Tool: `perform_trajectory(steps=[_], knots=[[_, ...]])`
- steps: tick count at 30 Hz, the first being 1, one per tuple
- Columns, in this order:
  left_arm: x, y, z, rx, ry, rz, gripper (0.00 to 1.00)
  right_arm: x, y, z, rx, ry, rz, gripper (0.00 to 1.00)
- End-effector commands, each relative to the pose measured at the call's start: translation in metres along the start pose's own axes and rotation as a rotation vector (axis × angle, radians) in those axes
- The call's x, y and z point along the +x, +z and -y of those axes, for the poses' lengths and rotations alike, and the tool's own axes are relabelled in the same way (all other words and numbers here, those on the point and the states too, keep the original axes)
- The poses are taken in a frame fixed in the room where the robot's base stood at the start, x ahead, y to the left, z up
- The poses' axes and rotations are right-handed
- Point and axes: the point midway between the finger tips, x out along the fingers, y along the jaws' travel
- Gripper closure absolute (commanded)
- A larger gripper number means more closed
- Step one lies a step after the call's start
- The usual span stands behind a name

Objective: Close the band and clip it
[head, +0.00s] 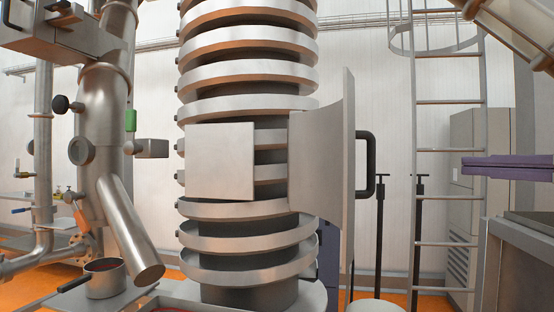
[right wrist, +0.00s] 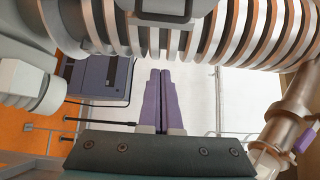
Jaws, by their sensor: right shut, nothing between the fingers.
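The band is a curved metal cover around the ribbed spiral column (head: 235,240) in the head view. Its left part (head: 220,160) lies against the column. Its right part (head: 322,150) stands swung out, leaving a gap between the two where the column's ribs show. A black handle (head: 368,165) is on the right part's outer side. I cannot make out a clip. My right gripper (head: 466,164) is right of the handle, apart from it, its purple fingers pointing left. In the right wrist view its fingers (right wrist: 160,75) are together and empty. My left gripper is not in view.
Steel pipework (head: 105,130) stands left of the column, with a small pot (head: 105,280) below its outlet. A ladder (head: 448,180) and a grey cabinet (head: 480,200) stand behind on the right. Free air lies between the handle and my right gripper.

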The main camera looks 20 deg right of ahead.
Motion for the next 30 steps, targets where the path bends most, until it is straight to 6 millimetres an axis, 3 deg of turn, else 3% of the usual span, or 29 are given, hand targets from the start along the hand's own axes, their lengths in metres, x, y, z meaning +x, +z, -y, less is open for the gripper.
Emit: perform_trajectory(steps=[5, 19, 24, 30], knots=[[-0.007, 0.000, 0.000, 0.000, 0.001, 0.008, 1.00, 0.017, -0.001, 0.005, 0.009, -0.008, 0.001, 1.00], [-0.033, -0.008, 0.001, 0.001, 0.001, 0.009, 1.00, 0.102, 0.001, 0.005, 0.005, -0.005, 0.001, 1.00], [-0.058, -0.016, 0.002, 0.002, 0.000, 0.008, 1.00, 0.106, 0.028, 0.006, 0.006, -0.001, 0.003, 1.00], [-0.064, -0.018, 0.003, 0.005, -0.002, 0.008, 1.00, 0.108, 0.039, 0.002, 0.004, -0.002, 0.001, 1.00]])
